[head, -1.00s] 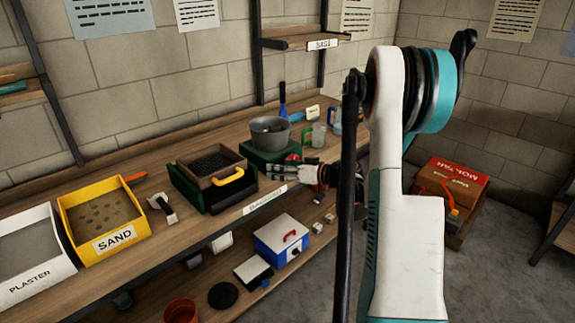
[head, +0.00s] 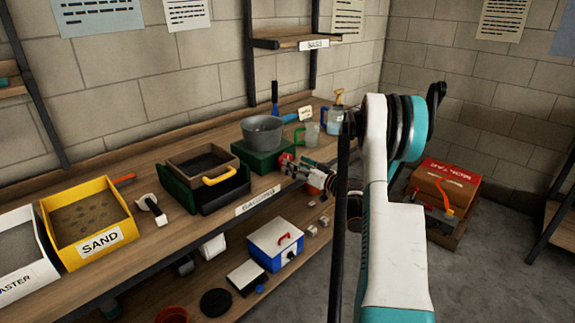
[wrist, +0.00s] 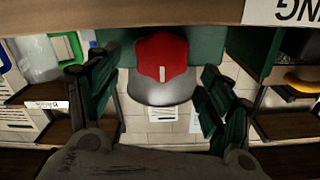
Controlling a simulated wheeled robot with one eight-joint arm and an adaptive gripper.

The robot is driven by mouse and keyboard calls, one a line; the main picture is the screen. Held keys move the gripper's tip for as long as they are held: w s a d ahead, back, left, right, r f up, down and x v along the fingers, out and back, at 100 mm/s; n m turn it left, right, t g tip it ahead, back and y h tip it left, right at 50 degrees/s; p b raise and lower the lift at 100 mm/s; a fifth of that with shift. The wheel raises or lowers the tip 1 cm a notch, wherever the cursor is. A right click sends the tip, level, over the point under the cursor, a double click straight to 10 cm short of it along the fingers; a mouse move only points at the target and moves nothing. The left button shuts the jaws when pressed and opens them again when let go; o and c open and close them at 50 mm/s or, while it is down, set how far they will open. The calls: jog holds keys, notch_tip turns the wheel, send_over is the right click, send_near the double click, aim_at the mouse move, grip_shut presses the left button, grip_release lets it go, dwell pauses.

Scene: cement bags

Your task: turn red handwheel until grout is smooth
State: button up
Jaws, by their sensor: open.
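The red handwheel (head: 286,160) sits on the front of a green box (head: 262,158) that carries a grey mixing bowl (head: 263,131). The surface of the grout in the bowl is too small to judge. In the wrist view, the red handwheel (wrist: 162,58) shows face-on, with a pale bar at its middle, and the grey bowl (wrist: 160,92) shows behind it. My gripper (wrist: 158,68) is open, with one dark finger on each side of the wheel and visible gaps between. In the head view, my gripper (head: 292,170) is at the bench front beside the wheel.
A sieve tray (head: 204,163) with a yellow handle stands left of the green box. Cups (head: 312,133) stand to its right. A yellow sand bin (head: 88,222) is farther left. A blue-and-white box (head: 275,243) is on the lower shelf.

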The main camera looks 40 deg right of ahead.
jog(key=w+b, duration=0.1)
jog(key=w, duration=0.3)
jog(key=shift+w+a, duration=0.15)
jog(key=shift+w, duration=0.25)
jog(key=c, duration=1.1)
